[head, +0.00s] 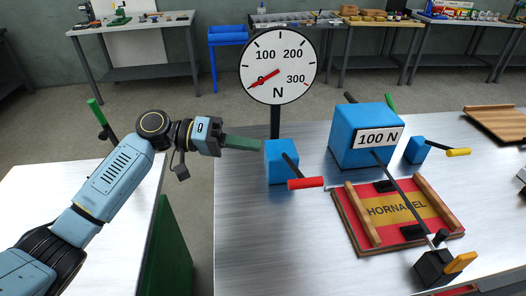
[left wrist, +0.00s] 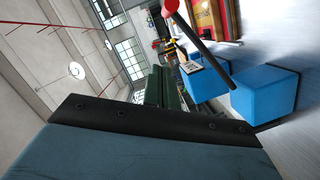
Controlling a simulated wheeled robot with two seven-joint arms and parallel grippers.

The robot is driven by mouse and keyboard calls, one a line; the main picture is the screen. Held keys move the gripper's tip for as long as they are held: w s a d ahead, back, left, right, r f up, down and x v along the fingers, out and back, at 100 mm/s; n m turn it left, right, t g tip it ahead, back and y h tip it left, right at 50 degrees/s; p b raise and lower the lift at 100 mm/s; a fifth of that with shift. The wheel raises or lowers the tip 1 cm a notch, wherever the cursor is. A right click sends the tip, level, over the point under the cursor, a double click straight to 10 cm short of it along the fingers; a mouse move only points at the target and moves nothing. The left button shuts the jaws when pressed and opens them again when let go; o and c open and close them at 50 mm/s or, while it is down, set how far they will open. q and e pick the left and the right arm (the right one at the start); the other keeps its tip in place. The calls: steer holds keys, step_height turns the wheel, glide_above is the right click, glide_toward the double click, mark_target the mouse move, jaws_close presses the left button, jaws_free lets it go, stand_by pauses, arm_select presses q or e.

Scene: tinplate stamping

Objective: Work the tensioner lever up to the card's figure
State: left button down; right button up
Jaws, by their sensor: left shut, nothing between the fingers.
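My left gripper (head: 257,146) is shut and empty, its dark green fingers pointing right. In the head view, the tips reach the left side of a blue block (head: 281,163); whether they touch it I cannot tell. The block (left wrist: 264,95) and red knob (left wrist: 170,6) also show in the left wrist view, beside the fingers (left wrist: 158,78). The round gauge (head: 278,66) has its red needle at about 0 N. The card (head: 379,138) on a larger blue box (head: 360,120) reads 100 N. My right gripper is out of view.
A red and yellow HORNABEL plate (head: 405,208) with wooden bars lies under a long dark rod. A small blue block (head: 415,150) has a yellow handle, and a black block (head: 436,268) an orange one. The table's (head: 270,240) front left is clear.

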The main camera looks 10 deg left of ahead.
arm_select(q)
steer(key=s+d+f+p, duration=0.1)
steer(key=s+d+f, duration=0.1)
steer(key=d, duration=0.7)
steer(key=shift+d+f+p, duration=0.25)
steer(key=shift+f+p, duration=0.05)
steer(key=shift+f, duration=0.45)
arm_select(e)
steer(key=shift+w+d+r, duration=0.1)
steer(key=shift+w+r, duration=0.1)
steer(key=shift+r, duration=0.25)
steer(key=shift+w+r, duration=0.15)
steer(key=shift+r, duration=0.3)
arm_select(q)
steer(key=shift+s, duration=0.15)
